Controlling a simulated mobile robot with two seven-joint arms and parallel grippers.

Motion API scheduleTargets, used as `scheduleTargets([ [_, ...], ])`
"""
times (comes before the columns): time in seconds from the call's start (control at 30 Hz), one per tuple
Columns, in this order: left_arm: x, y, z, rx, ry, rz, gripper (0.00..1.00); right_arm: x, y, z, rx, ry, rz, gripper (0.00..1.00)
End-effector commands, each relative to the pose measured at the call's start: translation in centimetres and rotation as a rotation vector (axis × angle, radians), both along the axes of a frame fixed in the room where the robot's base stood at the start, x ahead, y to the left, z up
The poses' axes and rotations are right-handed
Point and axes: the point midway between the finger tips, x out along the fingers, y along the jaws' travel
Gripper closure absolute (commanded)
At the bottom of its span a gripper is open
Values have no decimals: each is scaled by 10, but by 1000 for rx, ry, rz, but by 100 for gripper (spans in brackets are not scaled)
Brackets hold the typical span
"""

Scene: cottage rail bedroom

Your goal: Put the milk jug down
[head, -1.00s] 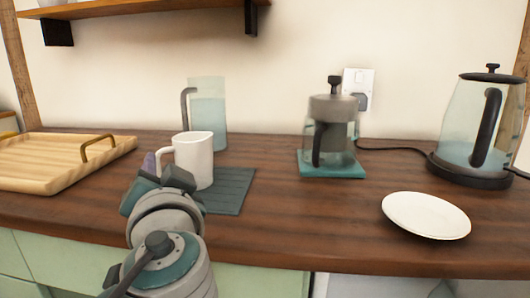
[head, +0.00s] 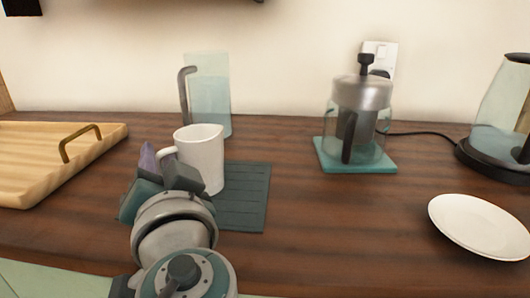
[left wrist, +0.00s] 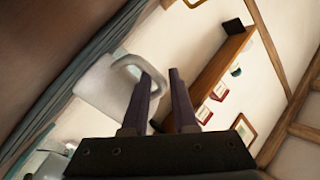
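The white milk jug (head: 203,157) stands upright at the left part of a dark slatted mat (head: 245,200) on the wooden counter in the head view. Its base is over the mat; whether it touches or hovers slightly I cannot tell. Its handle points left, to my left gripper (head: 166,163). In the left wrist view the jug (left wrist: 103,92) lies left of the fingers, and its handle passes between the fingertips (left wrist: 160,76). The fingers look closed around the handle, though part of it is hidden behind one finger. My right gripper is not in view.
A wooden tray (head: 42,150) with a brass handle lies left. A glass pitcher (head: 209,95) stands behind the jug. A French press (head: 359,120) on a teal trivet (head: 380,167), a white plate (head: 481,226) and a glass kettle (head: 506,115) are right. Counter between mat and plate is clear.

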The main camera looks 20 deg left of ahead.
Motion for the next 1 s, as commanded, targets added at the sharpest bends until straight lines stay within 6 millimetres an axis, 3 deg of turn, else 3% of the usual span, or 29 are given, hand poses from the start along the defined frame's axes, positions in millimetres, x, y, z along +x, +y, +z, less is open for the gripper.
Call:
scheduleTargets([
  [0.03,0,0,0,0,0,0,80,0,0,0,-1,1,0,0],
  [0.2,0,0,0,0,0,1,100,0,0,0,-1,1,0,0],
  [1.0,0,1,0,1,0,1,100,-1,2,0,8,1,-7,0],
])
